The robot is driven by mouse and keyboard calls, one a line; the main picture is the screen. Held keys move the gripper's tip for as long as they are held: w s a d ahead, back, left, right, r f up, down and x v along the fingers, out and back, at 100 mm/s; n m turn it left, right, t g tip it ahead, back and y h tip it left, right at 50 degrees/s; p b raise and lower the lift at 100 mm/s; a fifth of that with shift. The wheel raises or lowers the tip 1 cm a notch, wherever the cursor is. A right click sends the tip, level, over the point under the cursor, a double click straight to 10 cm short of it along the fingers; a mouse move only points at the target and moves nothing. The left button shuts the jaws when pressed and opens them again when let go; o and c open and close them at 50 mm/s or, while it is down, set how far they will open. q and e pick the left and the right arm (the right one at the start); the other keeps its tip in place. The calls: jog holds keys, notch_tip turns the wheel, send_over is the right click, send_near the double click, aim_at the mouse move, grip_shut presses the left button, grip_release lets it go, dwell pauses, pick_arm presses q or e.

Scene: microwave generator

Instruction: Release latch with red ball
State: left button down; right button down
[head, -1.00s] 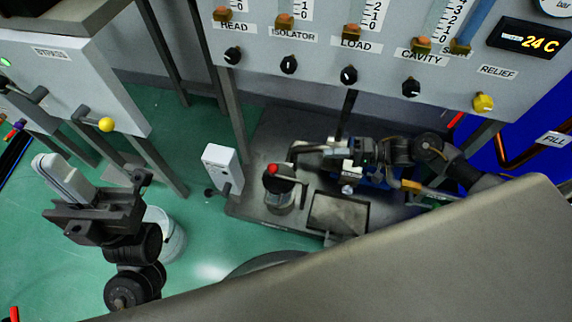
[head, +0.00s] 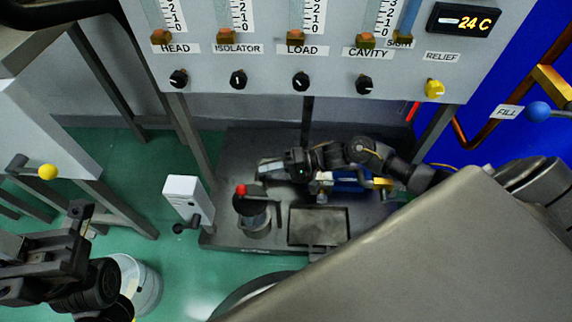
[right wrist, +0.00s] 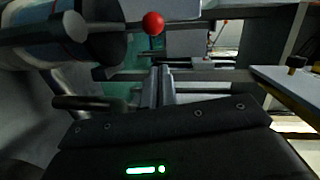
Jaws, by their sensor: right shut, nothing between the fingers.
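The red ball (head: 241,189) sits at the top of a dark-capped cylinder (head: 256,222) on the grey platform. My right gripper (head: 262,171) is shut and empty, just behind and to the right of the ball in the head view, apparently apart from it. In the right wrist view the red ball (right wrist: 153,23) is beyond the closed fingers (right wrist: 160,85), near the top, beside a dark cylindrical body lying sideways in the picture. My left gripper (head: 40,258) is at the lower left, partly cut off; its fingertips do not show clearly.
A white box with a black knob (head: 187,197) stands left of the cylinder. A shallow square tray (head: 318,227) lies right of it. The labelled panel (head: 300,58) with several knobs rises behind. A white bucket (head: 145,285) stands on the green floor.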

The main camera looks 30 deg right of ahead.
jog(key=shift+s+a+f+b, duration=0.15)
jog(key=shift+s+a+b, duration=0.1)
jog(key=shift+a, duration=0.5)
jog(key=shift+s+a+f+b, duration=0.1)
jog(key=shift+s+a+b, duration=0.1)
jog(key=shift+a, duration=0.5)
jog(key=shift+s+a+f+b, duration=0.15)
jog(key=shift+s+a+b, duration=0.1)
jog(key=shift+a, duration=0.5)
